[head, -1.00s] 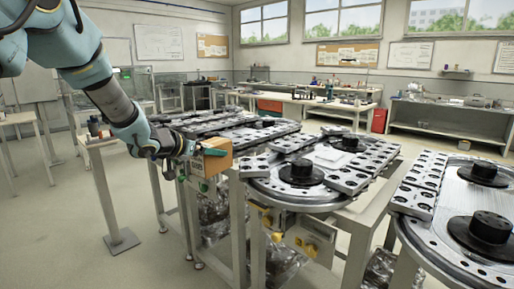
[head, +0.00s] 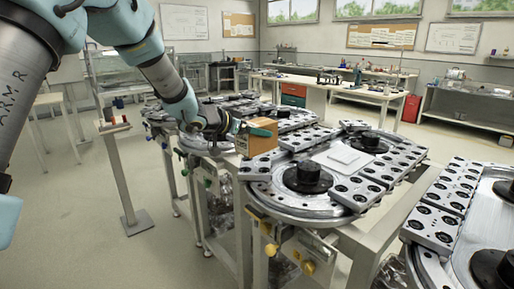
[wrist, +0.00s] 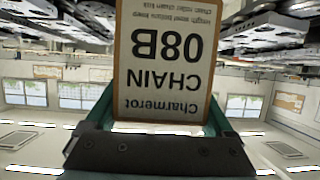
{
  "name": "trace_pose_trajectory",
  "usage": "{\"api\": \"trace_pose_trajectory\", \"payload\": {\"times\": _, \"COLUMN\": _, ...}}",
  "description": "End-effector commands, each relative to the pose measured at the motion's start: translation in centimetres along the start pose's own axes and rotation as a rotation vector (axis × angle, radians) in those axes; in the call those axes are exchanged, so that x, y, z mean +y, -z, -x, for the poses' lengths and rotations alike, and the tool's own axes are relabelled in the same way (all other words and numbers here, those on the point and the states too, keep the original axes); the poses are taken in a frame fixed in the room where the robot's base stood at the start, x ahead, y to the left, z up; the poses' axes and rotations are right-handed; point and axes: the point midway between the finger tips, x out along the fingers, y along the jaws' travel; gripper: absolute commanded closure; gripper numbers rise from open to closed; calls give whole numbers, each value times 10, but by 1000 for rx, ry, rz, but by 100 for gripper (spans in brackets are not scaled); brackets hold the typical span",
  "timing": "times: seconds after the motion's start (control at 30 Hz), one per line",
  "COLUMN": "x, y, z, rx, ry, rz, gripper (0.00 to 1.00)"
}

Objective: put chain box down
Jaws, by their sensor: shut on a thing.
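The chain box (head: 258,139) is a small brown carton held at the end of my arm in the head view. My gripper (head: 240,127) is shut on it, with a teal finger along its upper side. In the wrist view the box (wrist: 165,62) shows a white label reading "Charmerot CHAIN 08B", upside down, between the teal fingers of my gripper (wrist: 163,125). The box is at the left edge of the near ring track (head: 270,200). I cannot tell whether its underside touches the track.
The track carries metal plates, black round hubs (head: 308,177) and a flat white piece (head: 343,158) in its middle. Another track section (head: 440,265) stands at the lower right. A post stand (head: 122,180) is at the left. Open floor lies front left.

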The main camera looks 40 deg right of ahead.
Motion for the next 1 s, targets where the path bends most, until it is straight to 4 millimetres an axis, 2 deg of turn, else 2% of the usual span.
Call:
{"api": "trace_pose_trajectory", "payload": {"times": 0.27, "x": 0, "y": -14, "z": -7, "rx": 4, "ry": -1, "rz": -2, "gripper": 100}}
{"api": "trace_pose_trajectory", "payload": {"times": 0.5, "x": 0, "y": -40, "z": -18, "rx": 4, "ry": -1, "rz": -1, "gripper": 100}}
{"api": "trace_pose_trajectory", "payload": {"times": 0.9, "x": 0, "y": -45, "z": -20, "rx": 5, "ry": 1, "rz": -2, "gripper": 100}}
{"api": "trace_pose_trajectory", "payload": {"times": 0.93, "x": 0, "y": -47, "z": -20, "rx": 0, "ry": 1, "rz": -1, "gripper": 9}}
{"api": "trace_pose_trajectory", "payload": {"times": 1.0, "x": 0, "y": -47, "z": -20, "rx": 0, "ry": 1, "rz": 0, "gripper": 1}}
